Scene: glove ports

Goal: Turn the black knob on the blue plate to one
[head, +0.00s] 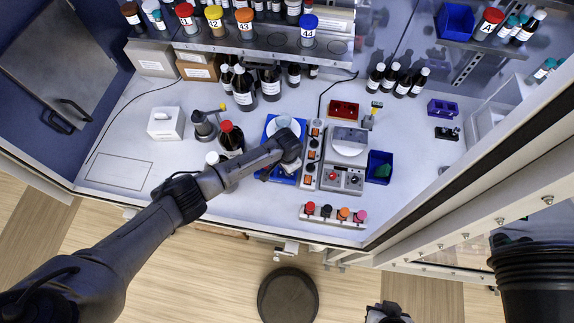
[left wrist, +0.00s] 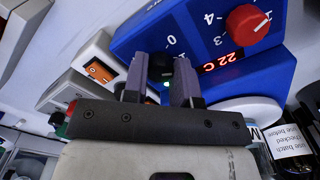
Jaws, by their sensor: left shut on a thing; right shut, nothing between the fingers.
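The blue plate (head: 268,128) is a blue hotplate with a round white top, near the middle of the bench. In the left wrist view its blue front panel (left wrist: 285,70) carries a red knob (left wrist: 247,24), a red display reading 22 C and a printed scale. The black knob (left wrist: 160,68) sits between the fingers of my left gripper (left wrist: 160,80), which is shut on it. Its pointer is hidden. In the head view my left gripper (head: 291,166) is at the plate's front edge and covers the knob. My right gripper (head: 388,313) is shut and empty, low in front of the bench.
A power strip (head: 313,150) with orange switches stands just right of the plate, then a grey device (head: 345,165) and a blue bin (head: 379,167). A brown bottle with a red cap (head: 230,137) stands left of the plate. The bench's front left is mostly clear.

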